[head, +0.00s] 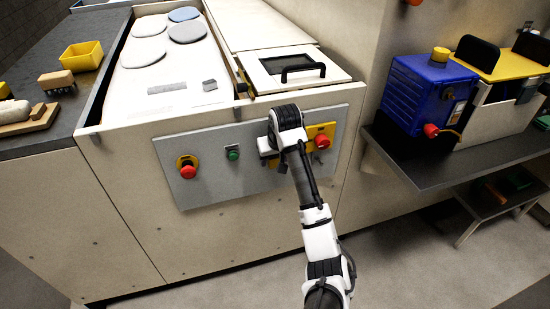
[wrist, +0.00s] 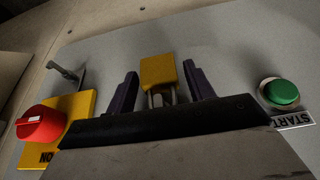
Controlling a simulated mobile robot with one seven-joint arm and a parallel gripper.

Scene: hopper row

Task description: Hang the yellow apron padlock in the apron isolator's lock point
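The yellow padlock (wrist: 158,72) shows in the wrist view between the two dark fingers of my gripper (wrist: 160,80). A narrow gap shows on each side of it, so the gripper looks open around it. Its metal shackle is partly hidden by the gripper body, and I cannot tell what it hangs on. The apron isolator, a red knob (wrist: 42,126) on a yellow plate (wrist: 82,104) marked ON, is beside the gripper, with a grey metal piece (wrist: 65,72) at its edge. In the head view my gripper (head: 270,150) is at the panel, left of the isolator's red knob (head: 322,141).
The grey panel (head: 215,182) also carries a green START button (head: 233,154) and a red stop button (head: 188,170). A hatch with a black handle (head: 303,72) lies above. A shelf (head: 440,172) with a blue box (head: 425,92) juts out at right.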

